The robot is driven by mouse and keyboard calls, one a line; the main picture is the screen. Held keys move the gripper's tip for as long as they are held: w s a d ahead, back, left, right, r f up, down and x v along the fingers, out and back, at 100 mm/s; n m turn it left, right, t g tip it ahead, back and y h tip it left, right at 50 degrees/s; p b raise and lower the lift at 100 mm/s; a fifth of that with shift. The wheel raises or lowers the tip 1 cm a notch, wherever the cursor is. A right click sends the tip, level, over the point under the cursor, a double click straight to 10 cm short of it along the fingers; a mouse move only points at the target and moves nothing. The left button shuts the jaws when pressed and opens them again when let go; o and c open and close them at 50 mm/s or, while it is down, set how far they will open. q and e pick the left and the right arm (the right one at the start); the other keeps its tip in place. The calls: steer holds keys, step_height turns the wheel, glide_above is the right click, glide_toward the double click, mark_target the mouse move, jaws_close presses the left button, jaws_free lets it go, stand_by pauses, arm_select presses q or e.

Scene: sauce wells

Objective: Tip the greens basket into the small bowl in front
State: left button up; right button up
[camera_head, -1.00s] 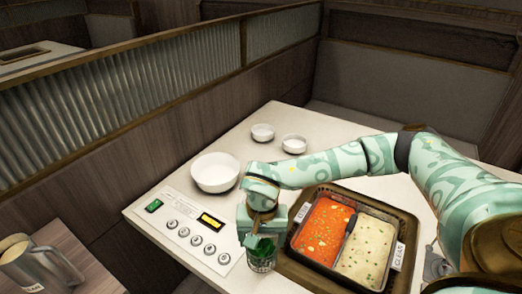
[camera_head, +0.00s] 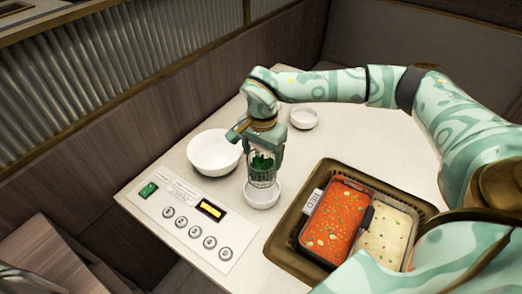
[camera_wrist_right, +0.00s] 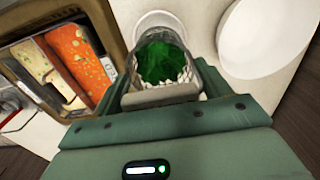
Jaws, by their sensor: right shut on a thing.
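My right gripper (camera_head: 262,148) is shut on the greens basket (camera_head: 262,178), a small see-through basket with leafy greens inside. The basket looks upright, with its lower end in front of the small front bowl (camera_head: 263,198) in the head view; I cannot tell how far above it is. In the right wrist view the greens (camera_wrist_right: 163,62) lie inside the basket, and part of a white bowl (camera_wrist_right: 160,19) shows just beyond its rim. My left gripper is not in view.
A large white bowl (camera_head: 213,153) stands left of the basket. Another small bowl (camera_head: 304,118) is behind. A two-part pot of red (camera_head: 338,217) and pale soup (camera_head: 388,238) sits in a brown tray (camera_head: 285,250) at right. A button panel (camera_head: 180,190) is at front left.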

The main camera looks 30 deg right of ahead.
steer(key=shift+f+b, duration=0.4)
steer(key=shift+f, duration=0.95)
steer(key=shift+f+b, duration=0.7)
steer(key=shift+f, duration=0.95)
steer(key=shift+a, duration=0.2)
